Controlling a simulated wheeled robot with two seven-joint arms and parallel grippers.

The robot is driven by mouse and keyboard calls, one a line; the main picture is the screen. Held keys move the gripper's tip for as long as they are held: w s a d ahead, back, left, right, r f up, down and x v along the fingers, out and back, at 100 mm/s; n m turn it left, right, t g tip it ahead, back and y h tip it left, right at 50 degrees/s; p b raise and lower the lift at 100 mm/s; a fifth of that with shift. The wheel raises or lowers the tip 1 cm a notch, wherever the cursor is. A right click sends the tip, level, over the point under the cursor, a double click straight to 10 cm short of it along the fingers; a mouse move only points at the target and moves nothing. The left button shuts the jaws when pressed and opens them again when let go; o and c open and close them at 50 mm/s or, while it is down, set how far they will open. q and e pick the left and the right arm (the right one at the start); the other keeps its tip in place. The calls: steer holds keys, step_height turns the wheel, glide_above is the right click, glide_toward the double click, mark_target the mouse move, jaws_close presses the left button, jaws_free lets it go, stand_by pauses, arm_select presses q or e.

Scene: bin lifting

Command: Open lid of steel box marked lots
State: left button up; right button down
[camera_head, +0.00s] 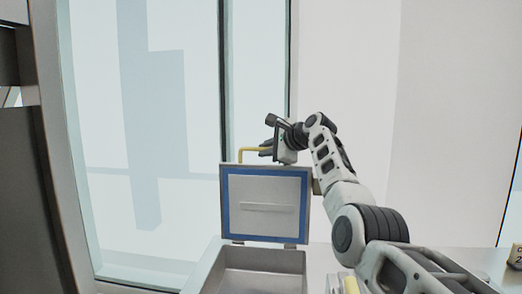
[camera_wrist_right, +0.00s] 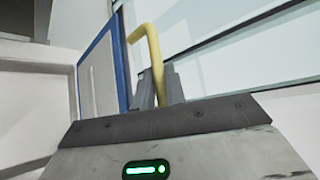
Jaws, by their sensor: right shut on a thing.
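The steel box (camera_head: 262,262) stands at the lower middle of the head view, with its top open. Its lid (camera_head: 262,190) stands upright on the hinges at the back, its blue-edged inner face towards me. A yellow handle (camera_head: 250,150) sticks out beyond the lid's top edge. My right gripper (camera_head: 267,149) is above and behind that edge, shut on the yellow handle, which runs between the fingers in the wrist view (camera_wrist_right: 152,50). No lots marking is visible. My left gripper is out of view.
A tall window (camera_head: 150,130) stands behind and left of the box. A dark cabinet (camera_head: 25,190) is at the far left. A small marked block (camera_head: 515,256) is at the right edge.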

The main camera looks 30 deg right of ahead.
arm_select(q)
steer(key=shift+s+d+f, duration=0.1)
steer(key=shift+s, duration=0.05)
arm_select(e)
steer(key=shift+a+f, duration=0.1)
steer(key=shift+f, duration=0.15)
steer(key=c, duration=1.5)
jaws_free()
steer(key=shift+o, duration=0.2)
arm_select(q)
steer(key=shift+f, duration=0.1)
arm_select(e)
steer(key=shift+r, duration=0.1)
